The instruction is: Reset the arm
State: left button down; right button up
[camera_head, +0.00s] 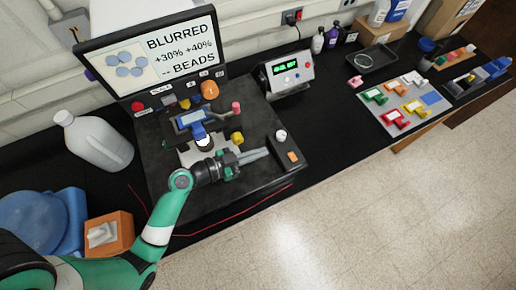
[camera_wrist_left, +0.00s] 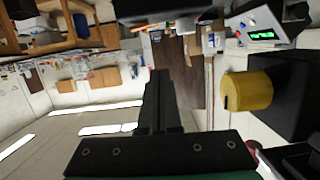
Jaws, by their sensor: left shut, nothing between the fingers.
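My left gripper (camera_head: 264,153) is at the end of my green and white arm, over the front right part of the black instrument base (camera_head: 215,195). Its fingers are together and empty, pointing right. In the left wrist view the shut fingers (camera_wrist_left: 158,75) stand in the middle with nothing between them. A yellow knob (camera_wrist_left: 247,91) on a black block shows to their right in that view, apart from them. My right gripper is in neither view.
A screen (camera_head: 150,60) reading "BLURRED" stands behind the instrument. A control box (camera_head: 290,72) with a green display is behind right. A white jug (camera_head: 95,140) and an orange tissue box (camera_head: 108,235) are left. Colored clips (camera_head: 393,117) lie on a mat at right.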

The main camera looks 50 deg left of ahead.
pick_arm(q)
jog(key=shift+s+a+r, duration=0.15)
jog(key=shift+s, duration=0.4)
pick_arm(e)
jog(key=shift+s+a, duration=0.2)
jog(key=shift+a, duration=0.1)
pick_arm(q)
jog(key=shift+w, duration=0.1)
